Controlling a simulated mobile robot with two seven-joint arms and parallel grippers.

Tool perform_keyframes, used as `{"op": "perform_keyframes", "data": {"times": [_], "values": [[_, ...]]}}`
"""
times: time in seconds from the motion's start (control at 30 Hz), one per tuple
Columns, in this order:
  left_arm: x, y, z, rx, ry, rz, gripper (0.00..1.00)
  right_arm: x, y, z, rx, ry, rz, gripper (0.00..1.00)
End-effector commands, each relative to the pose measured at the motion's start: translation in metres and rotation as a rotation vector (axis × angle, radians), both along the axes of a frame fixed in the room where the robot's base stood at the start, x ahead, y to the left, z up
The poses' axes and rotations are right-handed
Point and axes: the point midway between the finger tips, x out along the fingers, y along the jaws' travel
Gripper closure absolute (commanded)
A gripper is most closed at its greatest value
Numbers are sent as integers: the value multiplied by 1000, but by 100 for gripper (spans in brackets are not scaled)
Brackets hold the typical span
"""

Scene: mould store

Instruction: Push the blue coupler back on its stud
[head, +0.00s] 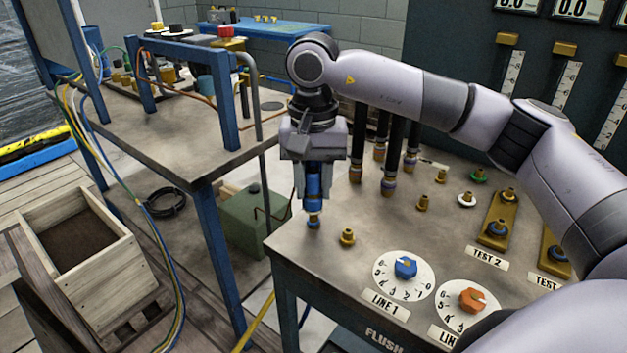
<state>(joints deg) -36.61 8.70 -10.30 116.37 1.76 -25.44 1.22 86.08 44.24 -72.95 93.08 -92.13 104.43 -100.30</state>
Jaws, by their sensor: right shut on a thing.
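The blue coupler (313,188) is upright between the fingers of my right gripper (313,190), which points down at the near left corner of the flush bench (330,248). Directly below it is a small brass stud with a blue base (313,222). The coupler's lower end is at or just above the stud's top; I cannot tell whether they touch. The fingers hide the coupler's sides. My left gripper is not in view.
A bare brass stud (347,237) stands close to the right. Several dark hoses hang behind the gripper. The blue dial (405,268) and orange dial (471,299) lie nearer the front. A steel side table (190,150) and wooden crate (80,250) are left.

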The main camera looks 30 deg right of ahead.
Motion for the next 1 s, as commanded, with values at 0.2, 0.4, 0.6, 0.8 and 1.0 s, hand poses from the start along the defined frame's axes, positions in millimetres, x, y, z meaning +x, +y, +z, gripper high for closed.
{"op": "perform_keyframes", "data": {"times": [0.2,0.4,0.6,0.8,1.0], "values": [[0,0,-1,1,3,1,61,0,0,1,1,-1,0,100],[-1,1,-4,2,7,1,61,0,0,0,1,-1,0,100],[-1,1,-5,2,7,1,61,0,0,-3,1,-1,0,100],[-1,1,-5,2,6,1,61,0,0,-3,0,-1,0,100],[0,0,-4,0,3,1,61,0,0,-3,0,-1,0,100]]}}
